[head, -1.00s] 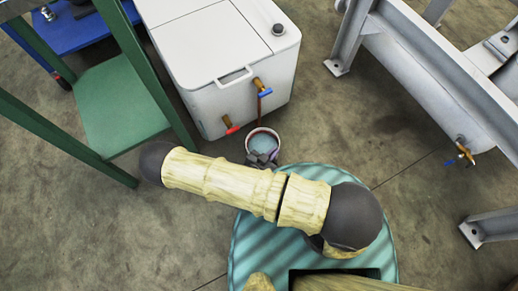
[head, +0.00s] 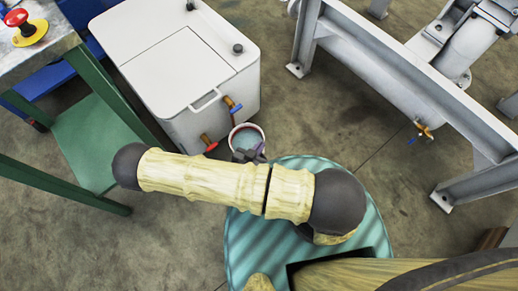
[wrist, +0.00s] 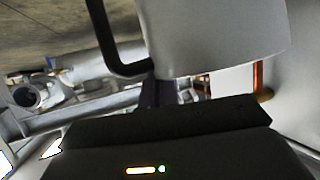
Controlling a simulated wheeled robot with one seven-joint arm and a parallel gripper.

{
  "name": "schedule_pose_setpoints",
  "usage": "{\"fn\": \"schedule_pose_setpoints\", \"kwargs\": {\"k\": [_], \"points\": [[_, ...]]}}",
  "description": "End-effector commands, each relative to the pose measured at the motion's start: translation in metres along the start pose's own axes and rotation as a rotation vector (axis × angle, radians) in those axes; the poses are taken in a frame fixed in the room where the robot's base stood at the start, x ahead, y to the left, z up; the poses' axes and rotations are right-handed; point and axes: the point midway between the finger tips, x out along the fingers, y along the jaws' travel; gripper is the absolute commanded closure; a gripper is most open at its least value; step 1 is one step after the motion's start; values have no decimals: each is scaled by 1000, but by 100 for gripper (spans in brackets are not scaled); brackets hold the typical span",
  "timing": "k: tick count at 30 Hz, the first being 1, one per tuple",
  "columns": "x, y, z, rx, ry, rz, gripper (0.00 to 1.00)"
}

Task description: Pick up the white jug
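The white jug (head: 260,130) is seen from above in the head view, in front of the white tank's taps. Its round rim is up and its inside looks bluish. In the wrist view the jug's pale wall (wrist: 215,35) fills the upper middle, with a black handle (wrist: 106,38) at its left. My gripper (head: 246,156) is at the jug's near side in the head view, partly behind my arm. In the wrist view a dark finger part (wrist: 157,93) shows just under the jug wall. I cannot tell whether the fingers are closed on the jug or handle.
A green-framed table (head: 85,135) is at the left. A grey metal frame (head: 400,70) is at the right. Open floor lies between tank and frame.

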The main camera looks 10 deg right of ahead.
Motion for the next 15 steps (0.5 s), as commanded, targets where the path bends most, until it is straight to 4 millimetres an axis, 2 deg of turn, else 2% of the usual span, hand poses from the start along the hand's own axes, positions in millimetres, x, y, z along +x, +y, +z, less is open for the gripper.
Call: {"fn": "schedule_pose_setpoints", "kwargs": {"k": [1,3,15], "points": [[-3,0,-9,2,4,0,100],[-4,0,-12,1,4,0,100],[-5,0,-13,1,4,0,100]]}}
